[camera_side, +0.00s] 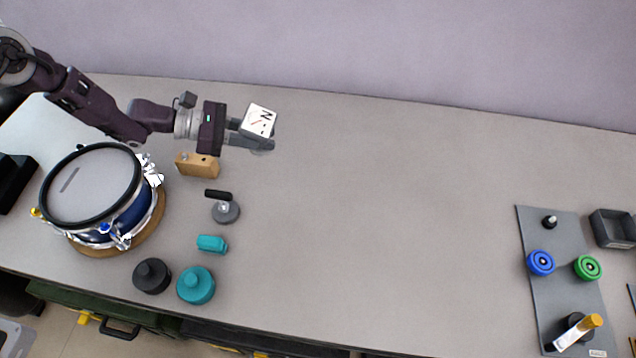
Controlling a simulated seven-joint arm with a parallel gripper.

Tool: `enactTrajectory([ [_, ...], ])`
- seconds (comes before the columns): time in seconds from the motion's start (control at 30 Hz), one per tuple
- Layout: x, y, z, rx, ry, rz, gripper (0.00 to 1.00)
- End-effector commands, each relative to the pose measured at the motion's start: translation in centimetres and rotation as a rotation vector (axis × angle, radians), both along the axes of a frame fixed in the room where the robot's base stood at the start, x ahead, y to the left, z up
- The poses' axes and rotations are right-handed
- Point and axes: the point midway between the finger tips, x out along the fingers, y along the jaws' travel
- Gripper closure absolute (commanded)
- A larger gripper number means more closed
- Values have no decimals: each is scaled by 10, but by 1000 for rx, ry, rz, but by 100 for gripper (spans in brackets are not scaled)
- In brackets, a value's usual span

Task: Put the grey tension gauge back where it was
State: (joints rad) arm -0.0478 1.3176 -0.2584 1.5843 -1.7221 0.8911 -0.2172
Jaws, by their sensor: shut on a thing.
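A blue snare drum (92,188) with a white head sits on a round wooden base (150,226) at the left.
Right of the drum are a wooden block (205,168), a grey disc with a black handle (226,212), a teal block (212,244), and black (152,276) and teal (196,286) weights. A grey mat (560,232) and dark tray (612,229) are far right. The table's middle is clear.

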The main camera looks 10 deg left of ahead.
Motion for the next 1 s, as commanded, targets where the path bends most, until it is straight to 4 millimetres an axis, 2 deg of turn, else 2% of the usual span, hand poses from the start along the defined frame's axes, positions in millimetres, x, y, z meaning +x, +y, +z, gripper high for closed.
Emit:
enactTrajectory([
  [0.03, 3, -21, -6, -4, -1, -10, 100],
  [0.1, 6, -43, -14, -3, -3, -15, 100],
  [0.23, 9, -65, -23, -3, -2, -17, 100],
  [0.4, 9, -69, -59, -1, -2, -15, 100],
  [0.73, 10, -68, -116, -1, -3, -14, 100],
  [1.0, 10, -67, -121, -3, -5, -14, 100],
])
